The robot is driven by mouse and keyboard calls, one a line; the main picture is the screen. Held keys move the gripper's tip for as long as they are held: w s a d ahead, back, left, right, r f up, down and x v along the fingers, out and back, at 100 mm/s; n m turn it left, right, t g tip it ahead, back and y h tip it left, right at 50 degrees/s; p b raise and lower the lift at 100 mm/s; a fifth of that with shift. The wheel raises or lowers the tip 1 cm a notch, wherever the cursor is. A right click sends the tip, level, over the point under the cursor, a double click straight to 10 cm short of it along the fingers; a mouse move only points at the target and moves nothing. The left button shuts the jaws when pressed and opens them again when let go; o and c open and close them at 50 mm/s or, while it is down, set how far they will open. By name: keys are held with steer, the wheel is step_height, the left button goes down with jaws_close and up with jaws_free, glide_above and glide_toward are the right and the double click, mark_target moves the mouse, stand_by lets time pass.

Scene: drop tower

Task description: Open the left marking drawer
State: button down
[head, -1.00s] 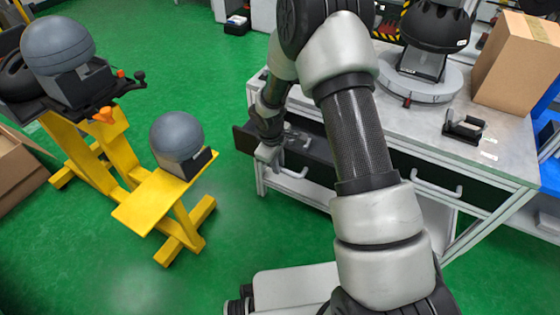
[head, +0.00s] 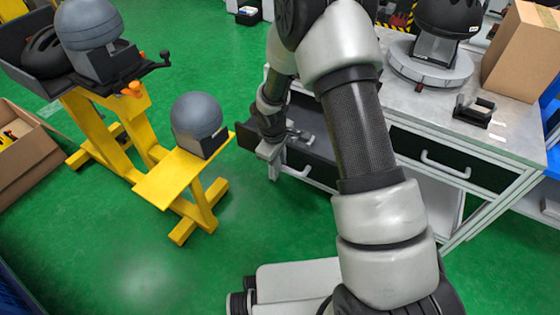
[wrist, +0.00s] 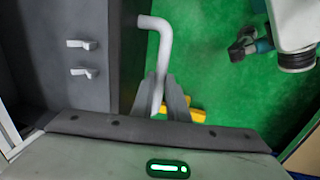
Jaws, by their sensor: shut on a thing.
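The left marking drawer (head: 318,165) is at the left end of the workbench in the head view, with its dark front standing out from the bench. The wrist view looks into the grey drawer (wrist: 124,62), with two small white pieces inside. Its pale bar handle (wrist: 165,45) also shows in the head view (head: 298,172). My gripper (wrist: 163,98) is shut on one end of the handle, a finger on each side. In the head view my gripper (head: 270,155) is at the drawer front, partly hidden by my wrist.
A yellow stand (head: 165,180) with grey domed units is close left of the drawer. The right drawer (head: 450,165) is shut. A cardboard box (head: 525,55) and a domed device (head: 440,50) stand on the bench (head: 410,100). Green floor in front is clear.

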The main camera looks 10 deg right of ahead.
steer(key=c, duration=1.7)
jaws_free()
steer(key=shift+r, duration=0.1)
steer(key=s+r+p, duration=0.1)
steer(key=r, duration=0.4)
steer(key=a+r+p, duration=0.1)
steer(key=r+p, duration=0.1)
steer(key=r, duration=0.4)
steer(key=s+a+r+p, duration=0.1)
steer(key=r, duration=0.5)
steer(key=shift+s+p, duration=0.3)
steer(key=shift+s, duration=0.05)
